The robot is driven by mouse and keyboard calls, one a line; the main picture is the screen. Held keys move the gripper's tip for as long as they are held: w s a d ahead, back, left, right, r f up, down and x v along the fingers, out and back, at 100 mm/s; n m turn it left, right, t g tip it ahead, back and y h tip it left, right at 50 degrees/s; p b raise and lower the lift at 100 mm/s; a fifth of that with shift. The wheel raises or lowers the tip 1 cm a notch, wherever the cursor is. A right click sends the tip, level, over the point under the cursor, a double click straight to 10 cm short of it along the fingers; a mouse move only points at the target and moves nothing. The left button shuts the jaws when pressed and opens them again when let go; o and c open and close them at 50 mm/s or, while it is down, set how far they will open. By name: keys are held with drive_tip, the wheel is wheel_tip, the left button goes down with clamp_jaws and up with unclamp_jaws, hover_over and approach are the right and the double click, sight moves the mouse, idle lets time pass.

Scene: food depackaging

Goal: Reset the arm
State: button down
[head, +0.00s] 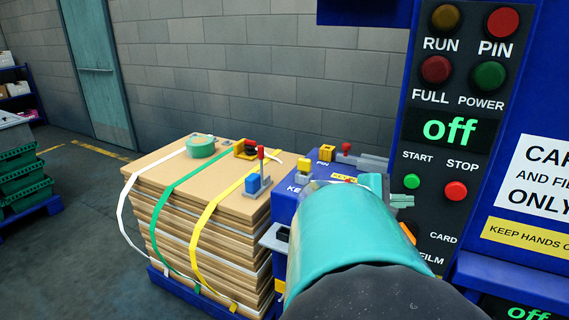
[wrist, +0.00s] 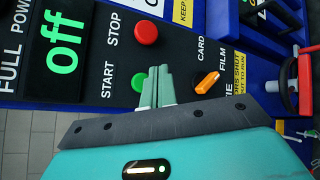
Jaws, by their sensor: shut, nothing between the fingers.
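My gripper (head: 404,200) is shut and empty in front of the dark control panel (head: 433,215). The green start button (wrist: 140,82) is just left of the fingers there, partly hidden. In the head view the start button (head: 411,181) and stop button (head: 455,191) are clear of the fingers. I cannot tell whether the fingertips touch the panel. The display (head: 447,129) reads "off" in green.
A strapped stack of cardboard (head: 190,190) stands on a blue pallet at left, with a green tape roll (head: 201,147) on top. A blue strapping unit (head: 284,205) sits beside my arm. Green crates (head: 25,185) are at far left. Floor between is open.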

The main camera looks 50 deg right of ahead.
drive_tip(key=w+a+f+t+y, duration=0.35)
drive_tip(key=w+a, duration=0.25)
drive_tip(key=a, duration=0.4)
drive_tip(key=w+a+f+t+y, duration=0.2)
drive_tip(key=w+a+t, duration=0.25)
drive_tip(key=a, duration=0.65)
drive_tip(key=w+a+f+t+y, duration=0.35)
drive_tip(key=w+a, duration=0.35)
drive_tip(key=a, duration=0.3)
drive_tip(key=a+r+t+y, duration=0.1)
drive_tip(key=a+y, duration=0.3)
drive_tip(key=a, duration=0.9)
drive_tip(key=shift+a+t, duration=0.2)
drive_tip(key=shift+t, duration=0.45)
drive_tip(key=shift+d, duration=0.15)
